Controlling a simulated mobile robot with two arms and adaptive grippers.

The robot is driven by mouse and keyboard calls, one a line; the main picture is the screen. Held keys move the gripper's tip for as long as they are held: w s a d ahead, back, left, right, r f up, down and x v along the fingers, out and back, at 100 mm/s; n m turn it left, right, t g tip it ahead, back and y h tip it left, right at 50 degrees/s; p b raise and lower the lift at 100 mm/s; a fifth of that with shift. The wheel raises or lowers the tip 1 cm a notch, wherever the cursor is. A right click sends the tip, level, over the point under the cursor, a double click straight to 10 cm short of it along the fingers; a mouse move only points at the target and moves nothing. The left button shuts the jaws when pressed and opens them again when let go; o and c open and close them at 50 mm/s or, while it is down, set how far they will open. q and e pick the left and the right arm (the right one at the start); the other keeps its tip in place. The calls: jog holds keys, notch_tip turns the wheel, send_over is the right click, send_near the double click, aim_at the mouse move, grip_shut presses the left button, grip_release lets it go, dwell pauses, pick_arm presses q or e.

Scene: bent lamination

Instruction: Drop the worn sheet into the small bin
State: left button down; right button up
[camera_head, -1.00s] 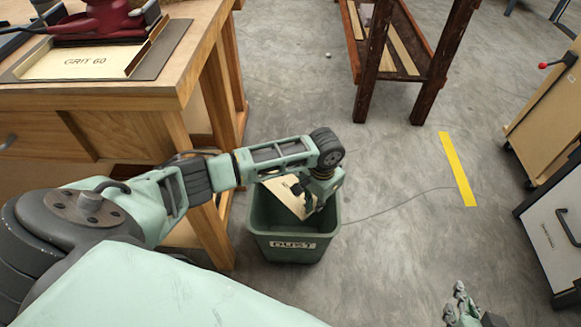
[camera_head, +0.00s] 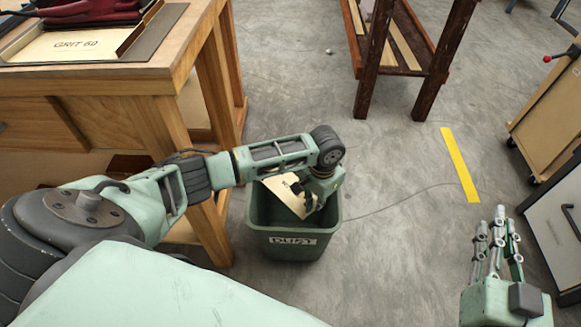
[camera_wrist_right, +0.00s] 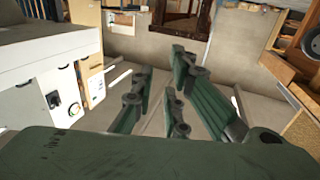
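The small bin (camera_head: 292,246) is dark green, labelled "DUST", and stands on the floor beside the workbench. The worn sheet (camera_head: 284,191) is a tan, thin piece, tilted, at the bin's mouth, with its lower part inside the rim. My left gripper (camera_head: 311,205) points down over the bin and is shut on the sheet's right edge; its fingertips are partly hidden. My right gripper (camera_head: 495,238) is empty and open at the lower right, far from the bin; its spread fingers also show in the right wrist view (camera_wrist_right: 172,105).
A wooden workbench (camera_head: 135,82) with a "GRIT 60" tray (camera_head: 75,45) stands at the left, close to my left arm. A dark red rack (camera_head: 428,85) stands at the back. Cabinets (camera_head: 558,225) line the right. The floor right of the bin is clear, with a yellow strip (camera_head: 459,165).

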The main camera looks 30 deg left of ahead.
pick_arm(q)
jog(key=shift+f+b, duration=0.55)
jog(key=shift+f, duration=0.1)
pick_arm(e)
notch_tip(320, 180, up, 7)
jog(key=s+t+y, duration=0.1)
jog(key=t, duration=0.2)
jog(key=shift+a+r+t+y, duration=0.15)
jog(key=shift+a+t+y, duration=0.2)
jog(key=shift+t+y, duration=0.05)
jog(key=shift+s, duration=0.1)
pick_arm(q)
jog(key=c, duration=1.9)
grip_release()
jog(key=shift+o, duration=0.2)
notch_tip(320, 180, up, 8)
jog(key=shift+f, duration=0.25)
